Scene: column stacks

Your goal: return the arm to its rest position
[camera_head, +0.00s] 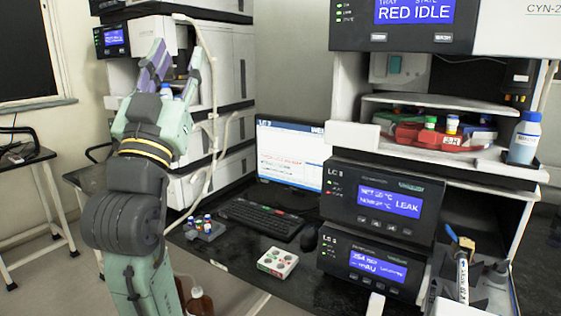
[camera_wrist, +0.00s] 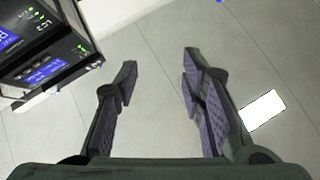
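My gripper (camera_head: 178,48) is raised at the left of the head view, in front of the left instrument stack (camera_head: 232,60). Its fingers point upward in the picture. In the wrist view my gripper (camera_wrist: 160,68) has its two purple-padded fingers spread wide apart, with nothing between them. My arm hides part of the left stack and the bench's left side.
The dark bench holds a small vial rack (camera_head: 205,230), a white holder (camera_head: 278,262), a keyboard (camera_head: 262,218) and a monitor (camera_head: 290,160). The right stack (camera_head: 385,200) holds a red tray (camera_head: 440,140) and a bottle (camera_head: 525,138). A side table (camera_head: 28,160) stands at left.

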